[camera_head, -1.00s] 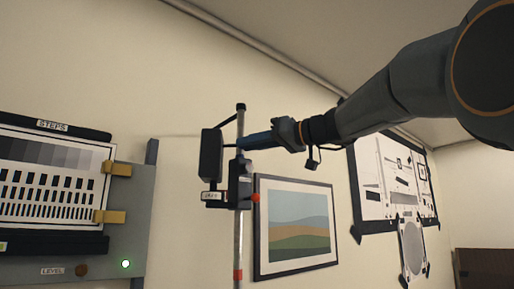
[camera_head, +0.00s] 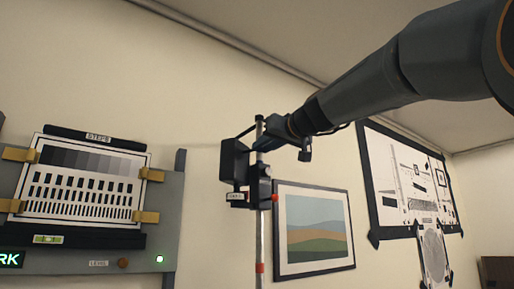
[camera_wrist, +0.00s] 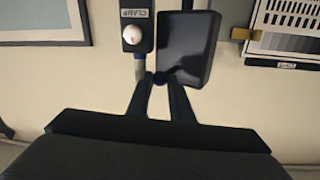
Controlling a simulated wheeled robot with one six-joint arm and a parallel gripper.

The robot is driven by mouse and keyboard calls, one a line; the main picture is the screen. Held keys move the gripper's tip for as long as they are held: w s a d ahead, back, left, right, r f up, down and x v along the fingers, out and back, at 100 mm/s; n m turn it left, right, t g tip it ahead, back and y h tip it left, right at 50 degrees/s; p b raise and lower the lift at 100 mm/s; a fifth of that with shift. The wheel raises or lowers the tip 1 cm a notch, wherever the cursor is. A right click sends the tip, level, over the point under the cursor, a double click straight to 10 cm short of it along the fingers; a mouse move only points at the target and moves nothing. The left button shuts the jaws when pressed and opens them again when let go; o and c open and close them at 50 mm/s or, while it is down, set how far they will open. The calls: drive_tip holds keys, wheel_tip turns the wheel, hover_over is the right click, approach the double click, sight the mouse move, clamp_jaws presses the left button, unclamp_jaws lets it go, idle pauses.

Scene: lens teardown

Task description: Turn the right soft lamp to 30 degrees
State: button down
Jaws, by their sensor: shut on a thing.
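The soft lamp (camera_head: 235,163) is a dark flat panel beside an upright grey pole (camera_head: 260,238), held by a dark clamp (camera_head: 263,188) with a red knob. In the wrist view the lamp panel (camera_wrist: 188,45) stands just right of the clamp (camera_wrist: 130,38), which is labelled CLAMP. My gripper (camera_head: 273,128) reaches in from the upper right to the pole's top, beside the lamp. In the wrist view my gripper (camera_wrist: 160,80) has its fingertips closed at the lamp panel's lower left edge, on a small dark part of the lamp. The exact part held is mostly hidden.
A step chart (camera_head: 85,180) is held by yellow clips on a grey board at left. A framed landscape picture (camera_head: 314,230) hangs right of the pole. Further right is a black-framed diagram board (camera_head: 400,180). Bare wall lies above the lamp.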

drive_tip(key=shift+s, duration=0.1)
idle(0.3)
drive_tip(key=c, duration=1.6)
unclamp_jaws()
drive_tip(key=shift+a, duration=0.1)
drive_tip(key=b+v, duration=0.3)
drive_tip(key=v, duration=0.4)
drive_tip(key=shift+s+d+b, duration=0.2)
drive_tip(key=shift+s+b, duration=0.15)
drive_tip(key=shift+b, duration=0.05)
